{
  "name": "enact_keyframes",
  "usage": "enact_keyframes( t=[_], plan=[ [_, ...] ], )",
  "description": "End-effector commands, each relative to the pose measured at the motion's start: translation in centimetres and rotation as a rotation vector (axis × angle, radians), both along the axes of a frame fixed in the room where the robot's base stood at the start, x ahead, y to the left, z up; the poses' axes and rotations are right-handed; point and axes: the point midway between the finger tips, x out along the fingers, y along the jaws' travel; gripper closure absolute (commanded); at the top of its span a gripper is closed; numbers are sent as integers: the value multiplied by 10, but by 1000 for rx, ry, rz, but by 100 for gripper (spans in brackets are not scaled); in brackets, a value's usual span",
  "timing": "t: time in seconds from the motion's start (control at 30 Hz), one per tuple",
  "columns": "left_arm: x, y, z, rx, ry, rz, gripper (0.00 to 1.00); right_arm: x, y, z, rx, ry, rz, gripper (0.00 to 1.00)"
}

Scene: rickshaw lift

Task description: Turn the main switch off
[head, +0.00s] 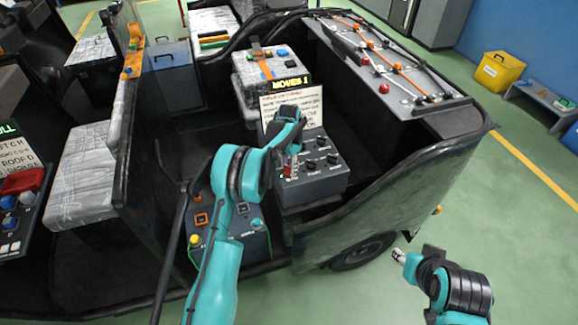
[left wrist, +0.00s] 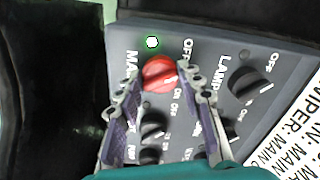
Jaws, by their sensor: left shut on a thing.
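The main switch is a red rotary knob (left wrist: 159,75) on a grey panel, with part of the word MAIN beside it. Its white mark points to the lower right, nearer the ON lettering than OFF. My left gripper (left wrist: 163,82) has a finger on each side of the knob and is shut on it. In the head view my left gripper (head: 290,166) reaches down to the left part of the grey switch box (head: 312,183) and hides much of the knob. A small lamp (left wrist: 152,42) above the knob glows white-green. My right gripper (head: 399,256) is outside the cart, away from the box.
Several black knobs, such as the LAMP knob (left wrist: 245,83), sit close by. A printed sign (head: 297,103) stands behind the box, below a "MOVES 1" display (head: 284,85). The cart's side wall (head: 400,190) separates the box from my right arm.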

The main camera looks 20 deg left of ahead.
Motion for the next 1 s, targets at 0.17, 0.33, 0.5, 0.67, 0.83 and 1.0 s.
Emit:
enact_keyframes(
  t=[0.17,0.33,0.5,0.67,0.83,1.0],
  plan=[
    [0,0,0,0,0,120,92,0,0,1,0,0,0,60],
    [0,0,0,0,0,202,92,0,0,2,0,0,0,60],
    [0,0,0,0,0,248,92,0,0,3,0,0,0,60],
    [0,0,0,0,0,267,92,0,0,3,0,0,0,60],
    [0,0,0,0,0,271,92,0,0,3,0,0,0,60],
    [0,0,0,0,0,270,92,0,0,3,0,0,0,60]
  ],
)
